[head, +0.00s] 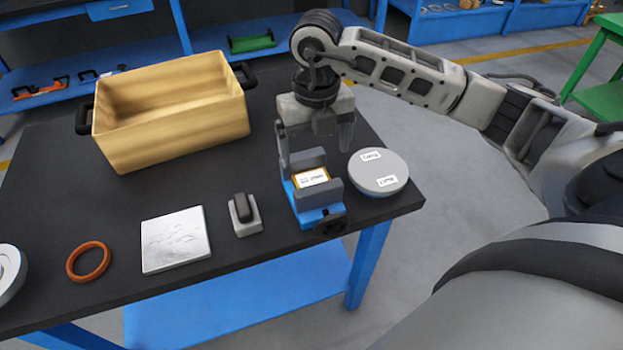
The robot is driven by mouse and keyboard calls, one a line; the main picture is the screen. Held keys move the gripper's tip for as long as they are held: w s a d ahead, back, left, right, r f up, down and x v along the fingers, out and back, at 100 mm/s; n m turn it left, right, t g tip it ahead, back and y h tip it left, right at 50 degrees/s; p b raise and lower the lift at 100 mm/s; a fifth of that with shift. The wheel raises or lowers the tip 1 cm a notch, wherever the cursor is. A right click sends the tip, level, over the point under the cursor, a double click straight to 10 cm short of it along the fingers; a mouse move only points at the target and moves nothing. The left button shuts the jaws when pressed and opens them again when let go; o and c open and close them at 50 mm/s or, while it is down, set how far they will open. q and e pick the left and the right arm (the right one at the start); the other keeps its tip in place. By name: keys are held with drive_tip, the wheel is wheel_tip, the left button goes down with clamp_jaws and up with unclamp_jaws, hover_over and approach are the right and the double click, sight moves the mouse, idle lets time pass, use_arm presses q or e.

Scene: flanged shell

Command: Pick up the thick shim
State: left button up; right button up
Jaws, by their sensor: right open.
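My right gripper (315,147) points down above the blue vise (318,217) near the table's right side. Its fingers are apart with nothing between them. A small orange-edged block with a white label (312,178) sits between the vise's grey jaws, below the gripper. A round grey disc with two white labels (379,173) lies just right of the vise. The label print is too small to read, so I cannot tell for certain which piece is the thick shim. My left gripper is out of view.
On the dark table (200,268) are a tan bin (175,128) with black handles, a grey block with a black top (244,215), a pale square plate (176,240), an orange ring (88,261) and a grey round part (10,270). Blue shelves stand behind.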

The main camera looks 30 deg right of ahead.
sight(312, 178)
drive_tip(key=f, duration=0.7)
drive_tip(key=shift+w+a+f+p, duration=0.15)
drive_tip(key=shift+a+f+p, duration=0.1)
drive_tip(key=shift+p, duration=0.15)
drive_tip(key=shift+c, duration=0.3)
drive_tip(key=shift+r, duration=0.1)
drive_tip(key=c, duration=1.1)
